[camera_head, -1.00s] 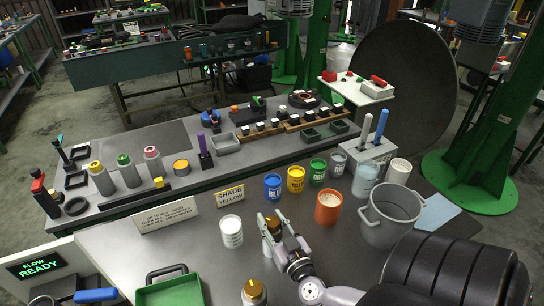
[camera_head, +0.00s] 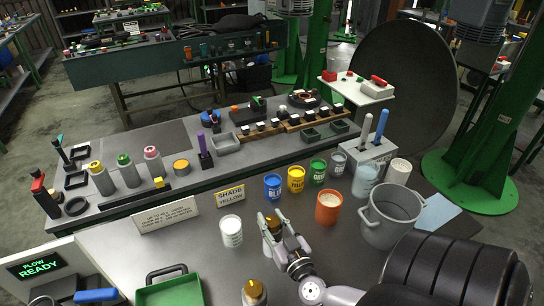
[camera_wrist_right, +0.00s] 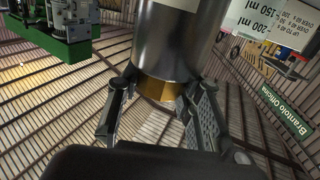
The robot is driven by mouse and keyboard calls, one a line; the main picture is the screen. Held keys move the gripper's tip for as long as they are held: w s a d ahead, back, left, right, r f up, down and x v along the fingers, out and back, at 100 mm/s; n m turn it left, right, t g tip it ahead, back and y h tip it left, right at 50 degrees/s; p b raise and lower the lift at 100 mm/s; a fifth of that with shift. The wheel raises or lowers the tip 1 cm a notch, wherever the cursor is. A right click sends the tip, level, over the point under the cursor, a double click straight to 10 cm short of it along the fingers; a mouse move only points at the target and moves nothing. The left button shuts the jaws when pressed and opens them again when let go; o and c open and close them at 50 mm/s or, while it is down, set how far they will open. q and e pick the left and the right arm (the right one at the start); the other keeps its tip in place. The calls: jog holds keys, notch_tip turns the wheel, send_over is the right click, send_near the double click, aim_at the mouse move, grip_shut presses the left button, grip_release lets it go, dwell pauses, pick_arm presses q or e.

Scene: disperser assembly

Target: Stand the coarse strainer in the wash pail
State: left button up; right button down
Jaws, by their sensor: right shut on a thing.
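My right gripper (camera_head: 274,226) is above the near table, just right of a white beaker. In the right wrist view, its fingers (camera_wrist_right: 155,98) are closed around the brass-coloured end of a shiny metal cylinder (camera_wrist_right: 172,45). This may be the coarse strainer, but I see no mesh or label. In the head view it is mostly hidden by the fingers. The wash pail (camera_head: 391,215) is the grey two-handled bucket to the right, standing apart from the gripper; its opening faces up. My left gripper is not in view.
A white beaker (camera_head: 231,231) stands left of the gripper. An orange-red tin (camera_head: 328,207) stands between gripper and pail. Blue (camera_head: 272,187), yellow and green tins line the back. A similar brass-topped cylinder (camera_head: 254,292) and a green tray (camera_head: 171,290) are in front.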

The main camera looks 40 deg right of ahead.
notch_tip(320, 180, up, 20)
jog(key=p, duration=0.6)
jog(key=shift+p, duration=0.35)
